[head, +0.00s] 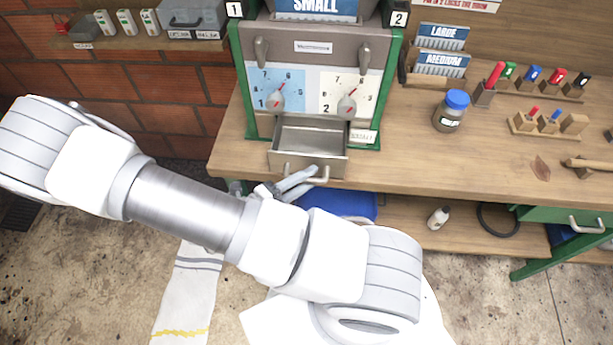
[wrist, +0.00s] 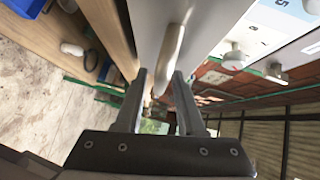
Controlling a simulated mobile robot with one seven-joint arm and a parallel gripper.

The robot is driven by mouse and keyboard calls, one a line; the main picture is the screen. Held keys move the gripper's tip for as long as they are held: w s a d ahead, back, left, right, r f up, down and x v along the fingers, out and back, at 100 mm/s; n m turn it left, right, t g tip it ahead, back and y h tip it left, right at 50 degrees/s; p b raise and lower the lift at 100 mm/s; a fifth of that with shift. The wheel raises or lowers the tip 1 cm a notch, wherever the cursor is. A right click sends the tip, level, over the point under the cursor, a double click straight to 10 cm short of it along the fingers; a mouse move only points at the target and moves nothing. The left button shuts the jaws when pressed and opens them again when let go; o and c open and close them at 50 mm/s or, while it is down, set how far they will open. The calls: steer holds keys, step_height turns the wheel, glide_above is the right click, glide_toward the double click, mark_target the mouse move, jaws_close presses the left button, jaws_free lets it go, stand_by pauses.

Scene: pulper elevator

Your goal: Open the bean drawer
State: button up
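The bean drawer (head: 308,163) is a grey metal tray at the foot of the grinder-like machine. In the head view it stands pulled out, and its empty-looking inside shows. A curved handle (head: 318,176) is on its front. In the wrist view the handle (wrist: 171,52) reaches down between the fingertips of my gripper (wrist: 160,82). The fingers are apart, with gaps beside the handle, so it does not look clamped. In the head view my gripper (head: 292,184) is just below the drawer front, partly hidden by my arm.
The machine (head: 308,65) has two dial panels and stands on a wooden bench (head: 480,170). A blue-lidded jar (head: 451,111) and small wooden racks are to the right. Below are a shelf with a white bottle (head: 438,218) and a green drawer (head: 568,216). The floor in front is mostly clear.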

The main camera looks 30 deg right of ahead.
steer(key=shift+o, duration=0.3)
steer(key=v, duration=1.7)
steer(key=shift+a, duration=0.25)
steer(key=shift+w, duration=0.1)
